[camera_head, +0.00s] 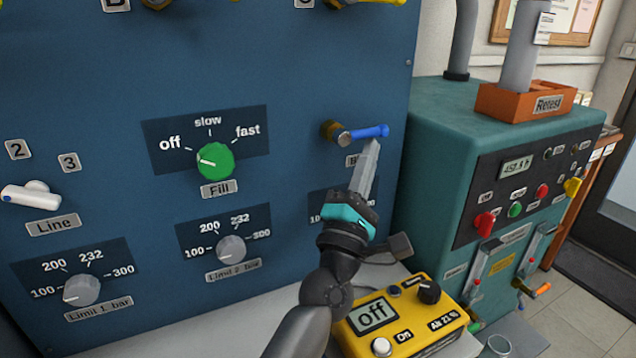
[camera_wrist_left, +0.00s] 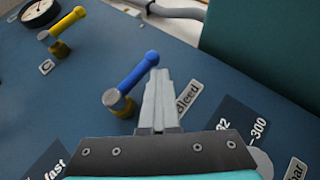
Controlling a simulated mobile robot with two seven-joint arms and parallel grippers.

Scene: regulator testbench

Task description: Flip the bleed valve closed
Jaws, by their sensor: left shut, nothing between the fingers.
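The bleed valve has a blue lever (camera_head: 368,133) on a brass stem (camera_head: 332,131), on the blue panel (camera_head: 300,60). In the head view the lever points right, roughly level. The lever also shows in the left wrist view (camera_wrist_left: 135,75), just left of the fingers, with the Bleed label (camera_wrist_left: 187,101) partly hidden behind them. My left gripper (camera_head: 374,146) is shut and empty, its tips just below the lever's outer end. I cannot tell whether they touch it. My right gripper is in neither view.
The green Fill knob (camera_head: 215,161) and the Limit 2 knob (camera_head: 231,249) are left of my left arm. A yellow handheld device (camera_head: 409,325) reading "off" lies below my gripper. A teal cabinet (camera_head: 430,150) stands to the right. A yellow lever (camera_wrist_left: 56,25) is above the bleed valve.

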